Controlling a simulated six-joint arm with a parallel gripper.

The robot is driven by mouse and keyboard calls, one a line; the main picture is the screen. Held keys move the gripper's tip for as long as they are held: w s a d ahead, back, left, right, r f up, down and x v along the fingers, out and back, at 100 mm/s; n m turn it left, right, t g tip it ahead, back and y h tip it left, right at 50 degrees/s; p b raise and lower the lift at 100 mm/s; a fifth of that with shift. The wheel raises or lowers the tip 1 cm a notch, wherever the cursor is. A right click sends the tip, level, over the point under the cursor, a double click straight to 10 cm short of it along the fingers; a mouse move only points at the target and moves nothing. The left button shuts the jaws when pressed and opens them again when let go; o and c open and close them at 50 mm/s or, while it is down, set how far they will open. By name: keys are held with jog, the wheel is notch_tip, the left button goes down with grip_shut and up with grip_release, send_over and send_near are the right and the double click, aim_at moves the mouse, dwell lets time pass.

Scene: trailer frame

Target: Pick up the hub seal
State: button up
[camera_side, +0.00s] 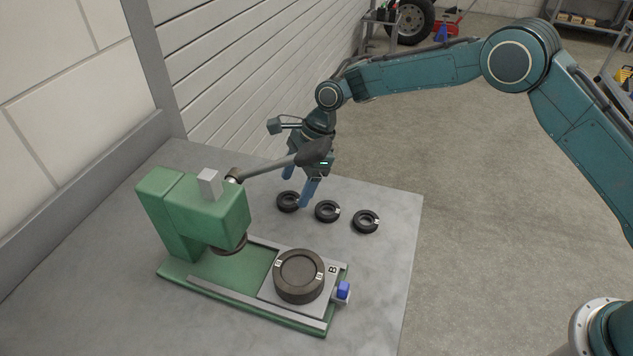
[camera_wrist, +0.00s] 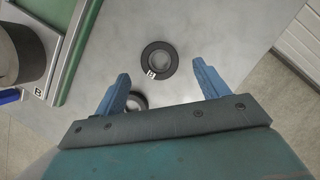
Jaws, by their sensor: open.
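Three black ring-shaped seals lie flat in a row on the grey table: a left seal (camera_side: 288,202), a middle seal (camera_side: 327,211) and a right seal (camera_side: 365,222). Each carries a small pale mark. My gripper (camera_side: 298,190) is open, with blue fingers pointing down above the left end of the row. In the wrist view, one seal (camera_wrist: 160,49) lies below and just beyond the gap between my open fingertips (camera_wrist: 160,72). Its pale tag shows a letter that I cannot read surely. A second seal (camera_wrist: 136,102) is partly hidden by my left finger and gripper body.
A green press (camera_side: 190,215) with a long lever (camera_side: 275,165) stands left of the seals; the lever's dark grip overlaps my gripper in the side view. A dark round hub (camera_side: 299,276) sits on its plate marked B, beside a blue knob (camera_side: 343,290). A white slatted wall (camera_side: 250,80) rises behind.

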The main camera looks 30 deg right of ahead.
jog(key=shift+x, duration=1.45)
jog(key=c, duration=1)
